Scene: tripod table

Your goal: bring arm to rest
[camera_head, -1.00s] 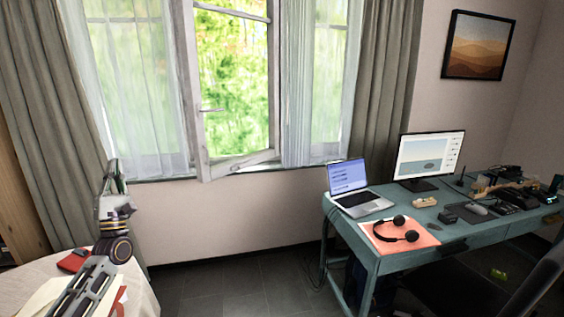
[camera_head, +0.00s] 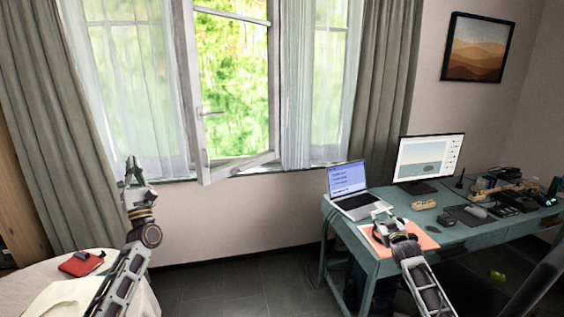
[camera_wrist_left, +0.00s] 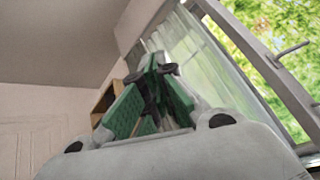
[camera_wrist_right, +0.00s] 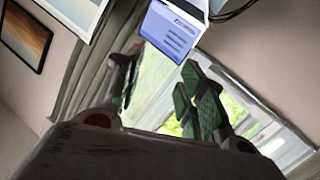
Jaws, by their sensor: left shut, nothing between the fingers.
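My left gripper (camera_head: 132,163) is raised upright in front of the curtain and window, left of centre in the head view. Its green-padded fingers meet at the tips in the left wrist view (camera_wrist_left: 160,66), with nothing between them. My right gripper (camera_head: 382,222) is raised in front of the desk, over the orange mat in the head view. In the right wrist view its fingers (camera_wrist_right: 160,80) stand apart with nothing held. The headphones on the mat are mostly hidden behind the right gripper.
A teal desk (camera_head: 372,268) at the right bears a laptop (camera_head: 347,180), a monitor (camera_head: 428,158) and the orange mat (camera_head: 424,241). A round table (camera_head: 28,277) at lower left holds a red item (camera_head: 81,264) and papers. Bare floor (camera_head: 225,292) lies between them. The window (camera_head: 238,95) stands open behind.

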